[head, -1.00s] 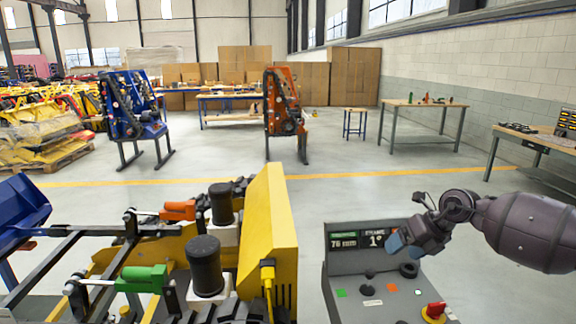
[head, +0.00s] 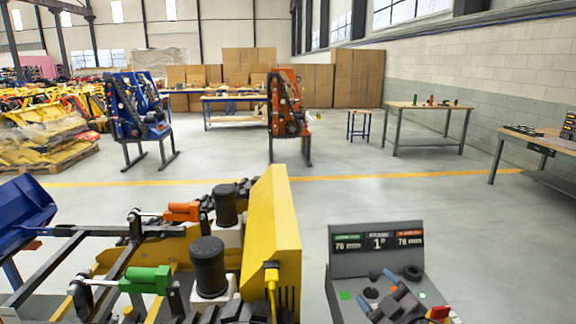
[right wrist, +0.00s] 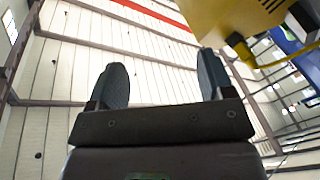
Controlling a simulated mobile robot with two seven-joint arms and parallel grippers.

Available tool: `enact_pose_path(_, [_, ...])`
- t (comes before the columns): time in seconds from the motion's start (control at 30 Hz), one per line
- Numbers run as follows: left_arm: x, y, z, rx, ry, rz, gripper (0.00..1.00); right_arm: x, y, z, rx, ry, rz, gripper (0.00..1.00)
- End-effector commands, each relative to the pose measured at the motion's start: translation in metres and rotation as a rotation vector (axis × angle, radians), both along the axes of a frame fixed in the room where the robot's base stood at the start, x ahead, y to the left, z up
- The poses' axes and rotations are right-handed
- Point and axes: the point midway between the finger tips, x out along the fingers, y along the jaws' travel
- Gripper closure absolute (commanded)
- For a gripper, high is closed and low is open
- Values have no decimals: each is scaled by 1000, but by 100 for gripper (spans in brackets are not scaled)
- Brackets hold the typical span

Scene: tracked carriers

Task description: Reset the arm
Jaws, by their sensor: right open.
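My right gripper (head: 381,284) shows low in the head view, in front of the grey control console (head: 350,264), with its bluish fingertips pointing up. Most of my right arm is below the picture. In the right wrist view the two fingers of my right gripper (right wrist: 160,82) stand wide apart with nothing between them, pointing up at the ceiling. Whether the gripper touches the console cannot be told. My left gripper is in neither view.
A red knob (head: 438,313) is on the console. Workbenches (head: 428,106) stand farther back.

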Motion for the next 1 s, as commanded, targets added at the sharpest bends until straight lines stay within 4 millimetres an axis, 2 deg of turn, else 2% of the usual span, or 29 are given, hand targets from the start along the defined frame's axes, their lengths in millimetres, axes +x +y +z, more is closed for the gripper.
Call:
enact_pose_path(0.03, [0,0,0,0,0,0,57,-13,-7,-18,59,65,-37,26])
enact_pose_path(0.2, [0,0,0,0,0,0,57,-58,-29,-71,237,253,-155,26])
enact_pose_path(0.37, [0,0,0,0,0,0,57,-108,-49,-114,378,381,-261,26])
enact_pose_path(0.6, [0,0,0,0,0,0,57,-193,-77,-176,482,527,-432,26])
enact_pose_path(0.7, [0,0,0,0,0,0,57,-224,-81,-196,498,581,-480,26])
enact_pose_path(0.8, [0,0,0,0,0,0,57,-245,-81,-208,504,618,-504,26])
enact_pose_path(1.0, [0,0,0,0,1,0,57,-259,-84,-216,499,642,-520,26])
